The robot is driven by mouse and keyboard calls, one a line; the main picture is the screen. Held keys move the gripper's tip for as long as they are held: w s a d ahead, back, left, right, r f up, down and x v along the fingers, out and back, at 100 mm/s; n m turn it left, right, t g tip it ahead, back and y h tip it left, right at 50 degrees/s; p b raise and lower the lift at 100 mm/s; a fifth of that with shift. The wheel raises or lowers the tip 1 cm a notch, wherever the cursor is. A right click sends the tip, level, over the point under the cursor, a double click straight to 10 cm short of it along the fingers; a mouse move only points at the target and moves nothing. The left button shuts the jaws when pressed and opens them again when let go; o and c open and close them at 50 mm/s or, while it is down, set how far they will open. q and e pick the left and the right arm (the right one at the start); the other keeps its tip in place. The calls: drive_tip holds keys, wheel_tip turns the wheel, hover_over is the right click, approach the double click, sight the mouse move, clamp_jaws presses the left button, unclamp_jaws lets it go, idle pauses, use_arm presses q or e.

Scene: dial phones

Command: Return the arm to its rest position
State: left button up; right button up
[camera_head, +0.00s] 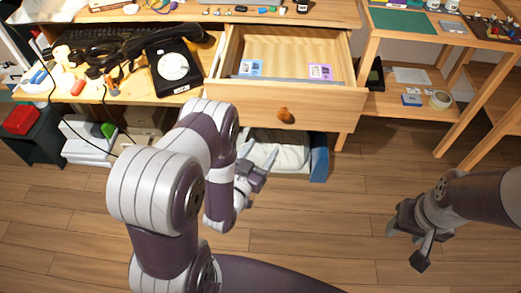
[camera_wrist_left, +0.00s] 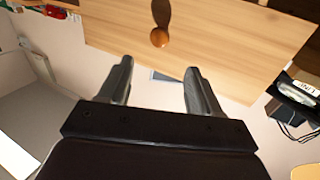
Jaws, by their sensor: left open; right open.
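My left arm comes in at the lower middle of the head view, and its gripper (camera_head: 256,172) is in front of and below the open drawer. In the left wrist view the left gripper (camera_wrist_left: 157,82) has its two fingers apart with nothing between them. The drawer's round orange-brown knob (camera_wrist_left: 159,38) is beyond the fingertips and apart from them; the knob also shows in the head view (camera_head: 285,114). My right gripper (camera_head: 406,246) is open and empty over the floor at the lower right.
The wooden drawer (camera_head: 240,98) is pulled out and holds small cards. A black dial phone (camera_head: 173,66) is on the desk to its left. A red box (camera_head: 22,119) is at the far left. A wooden shelf (camera_head: 385,104) with tape is at the right. The wooden floor (camera_head: 345,205) between my arms is clear.

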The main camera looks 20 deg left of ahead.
idle(0.3)
use_arm(q)
drive_tip(key=s+a+f+g+y, duration=0.1)
drive_tip(key=s+f+g, duration=0.4)
drive_tip(key=f+g, duration=0.55)
drive_tip(key=s+r+n+g, duration=0.1)
drive_tip(key=s+r+g, duration=0.7)
drive_tip(key=s+r, duration=0.45)
drive_tip(key=w+r+t+p, duration=0.1)
drive_tip(key=w+r+p, duration=0.1)
drive_tip(key=r+p, duration=1)
drive_tip(key=w+d+r+t+p, duration=0.1)
drive_tip(key=w+r+p, duration=0.1)
drive_tip(key=r+p, duration=1.1)
wheel_tip(320, 180, up, 6)
drive_tip(key=shift+w+r+y, duration=0.1)
drive_tip(key=shift+w+y, duration=0.05)
drive_tip(key=shift+y, duration=0.25)
